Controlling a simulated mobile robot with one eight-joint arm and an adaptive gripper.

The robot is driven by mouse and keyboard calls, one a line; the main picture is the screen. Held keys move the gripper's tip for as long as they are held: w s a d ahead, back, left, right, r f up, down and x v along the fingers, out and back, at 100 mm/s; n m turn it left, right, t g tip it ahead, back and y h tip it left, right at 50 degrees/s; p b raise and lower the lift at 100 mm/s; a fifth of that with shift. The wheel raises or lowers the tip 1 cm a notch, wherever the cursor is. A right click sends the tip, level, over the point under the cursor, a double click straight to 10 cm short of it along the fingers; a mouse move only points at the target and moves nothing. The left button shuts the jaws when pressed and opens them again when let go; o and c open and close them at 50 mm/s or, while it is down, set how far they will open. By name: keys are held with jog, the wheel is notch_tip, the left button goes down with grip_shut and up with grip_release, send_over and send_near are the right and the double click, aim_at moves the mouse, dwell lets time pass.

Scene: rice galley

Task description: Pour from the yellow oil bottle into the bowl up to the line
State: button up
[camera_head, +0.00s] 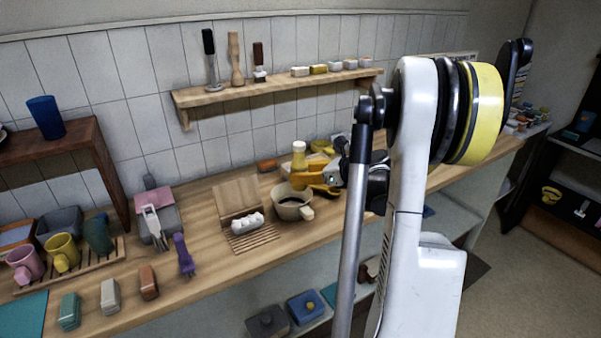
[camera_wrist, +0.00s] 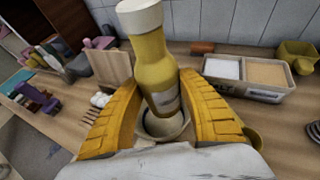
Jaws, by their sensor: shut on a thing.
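The yellow oil bottle (camera_head: 299,156) has a white cap and looks about upright in the head view. My gripper (camera_head: 306,181) is shut on it, and its yellow fingers lie on both sides of the bottle (camera_wrist: 152,52) in the wrist view. The pale bowl (camera_head: 291,210) stands on the counter just in front of the bottle in the head view, with a dark inside and a stub handle. In the wrist view the bowl (camera_wrist: 165,131) shows partly behind the bottle's lower end. I cannot make out a line in the bowl. No stream of oil shows.
White eggs (camera_head: 247,223) sit on a slatted rack left of the bowl. A two-part tray (camera_wrist: 243,79) with white and tan contents is right of the bottle in the wrist view. A loaded shelf (camera_head: 270,91) hangs above.

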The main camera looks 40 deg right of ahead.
jog(key=shift+f+b, duration=0.3)
jog(key=shift+f, duration=0.35)
jog(key=shift+s+d+r+p, duration=0.15)
jog(key=shift+r+p, duration=0.15)
jog(key=shift+p, duration=0.25)
jog(key=shift+s+d+r+n+g+h+p, duration=0.3)
jog(key=shift+s+d+n+g+p, duration=0.1)
jog(key=shift+g+p, duration=0.4)
jog(key=s+d+g+h+p, duration=0.1)
jog(key=s+d+n+g+h+p, duration=0.1)
jog(key=p, duration=0.1)
jog(key=s+d+n+g+h+p, duration=0.1)
jog(key=g+h, duration=0.1)
jog(key=shift+d+f, duration=0.25)
jog(key=shift+d, duration=0.15)
jog(key=shift+s+d+f+n+g+h+p, duration=0.1)
jog(key=shift+d+n+g+h+p, duration=0.05)
jog(key=shift+n+g+h+p, duration=0.15)
jog(key=shift+s+d+n+g+h+p, duration=0.1)
jog(key=shift+d+n+g+h, duration=0.1)
jog(key=shift+g+h, duration=0.2)
